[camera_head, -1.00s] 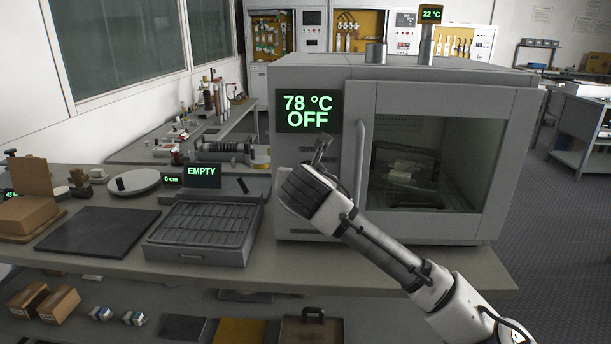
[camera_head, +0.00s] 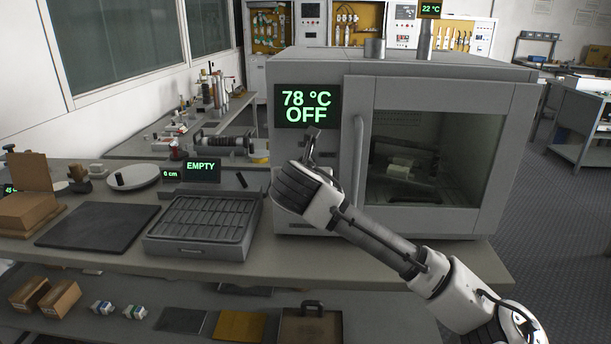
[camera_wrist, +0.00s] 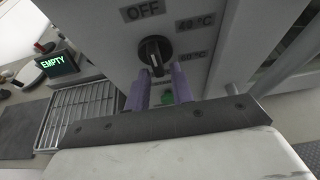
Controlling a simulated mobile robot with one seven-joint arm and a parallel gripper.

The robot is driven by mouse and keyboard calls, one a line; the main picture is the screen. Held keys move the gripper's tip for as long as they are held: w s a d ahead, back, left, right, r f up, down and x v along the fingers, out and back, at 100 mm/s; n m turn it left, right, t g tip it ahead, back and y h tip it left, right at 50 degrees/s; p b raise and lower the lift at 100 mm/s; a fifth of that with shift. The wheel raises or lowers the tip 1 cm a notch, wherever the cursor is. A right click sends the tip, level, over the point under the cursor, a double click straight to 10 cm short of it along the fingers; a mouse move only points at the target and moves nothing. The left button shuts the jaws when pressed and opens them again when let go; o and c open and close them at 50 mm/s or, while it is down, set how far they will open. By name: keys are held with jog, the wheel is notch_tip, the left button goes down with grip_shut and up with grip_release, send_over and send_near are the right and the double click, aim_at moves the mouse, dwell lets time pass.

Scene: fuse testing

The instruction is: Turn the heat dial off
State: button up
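The heat dial (camera_wrist: 155,52) is a round black knob with a white mark near its lower edge, on the oven's grey front panel in the wrist view. An OFF label (camera_wrist: 143,10) is above it, and temperature labels are to its right. My gripper (camera_wrist: 160,72) has its two purple fingers apart below the dial, tips close to its lower edge; contact cannot be told. In the head view my gripper (camera_head: 312,137) is in front of the panel and hides the dial. The oven display (camera_head: 307,106) reads 78 °C OFF.
The oven (camera_head: 400,85) has a closed glass door with a vertical handle (camera_head: 359,160) just right of my gripper. A slotted tray (camera_head: 200,227) and an EMPTY display (camera_head: 200,168) are to the left on the bench.

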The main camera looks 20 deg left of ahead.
jog(key=shift+o, duration=0.6)
jog(key=b+v, duration=0.2)
jog(key=v, duration=1.2)
jog(key=shift+f, duration=0.1)
